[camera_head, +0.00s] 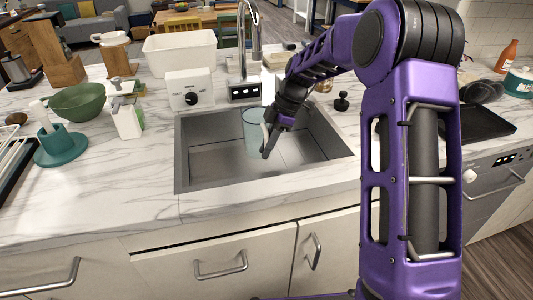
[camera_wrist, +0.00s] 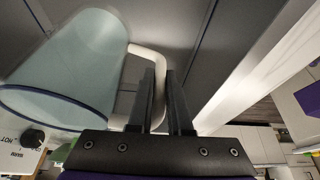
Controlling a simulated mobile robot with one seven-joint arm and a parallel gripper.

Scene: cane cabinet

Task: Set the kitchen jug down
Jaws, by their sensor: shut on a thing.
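The kitchen jug (camera_head: 253,128) is pale blue and see-through with a dark blue rim. In the head view it shows within the outline of the grey sink (camera_head: 205,163); I cannot tell whether its base touches the sink bottom. In the wrist view the jug (camera_wrist: 75,62) fills the upper left, with its white handle (camera_wrist: 150,52) to its right. My gripper (camera_head: 267,146) is at the right side of the jug. In the wrist view my gripper (camera_wrist: 163,85) is shut on the handle, and the fingers partly hide it.
A white appliance with a dial (camera_head: 190,91) and the tap (camera_head: 242,40) stand behind the sink. A white tub (camera_head: 180,55), a green bowl (camera_head: 78,101) and a teal holder (camera_head: 61,145) are to the left. Marble counter (camera_head: 130,195) in front of the sink is clear.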

